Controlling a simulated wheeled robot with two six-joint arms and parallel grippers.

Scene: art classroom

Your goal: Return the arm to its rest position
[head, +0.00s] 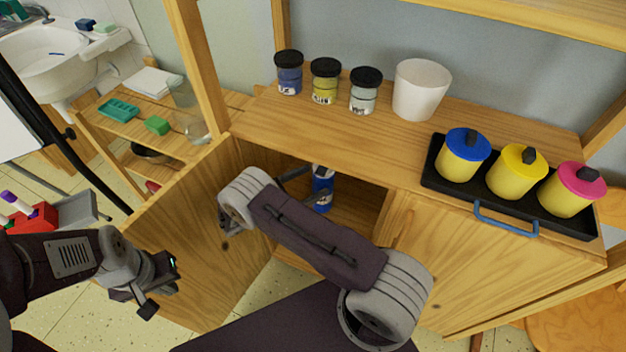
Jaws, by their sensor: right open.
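My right arm reaches across the middle of the head view and bends toward the open cabinet. My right gripper (303,184) is at the cabinet opening, open, partly hidden by its own wrist. A blue bottle or jar (323,189) stands inside the cabinet just beyond the fingers. I cannot tell whether the fingers touch it. My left gripper (158,287) hangs low at the left in front of the open cabinet door (215,240). Nothing shows in it, and its finger gap is unclear.
The wooden cabinet top (300,130) holds three paint jars (325,82), a white cup (421,90) and a black tray (433,180) with three yellow pots with colored lids. A low shelf (95,108) and a sink (55,55) are at the left.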

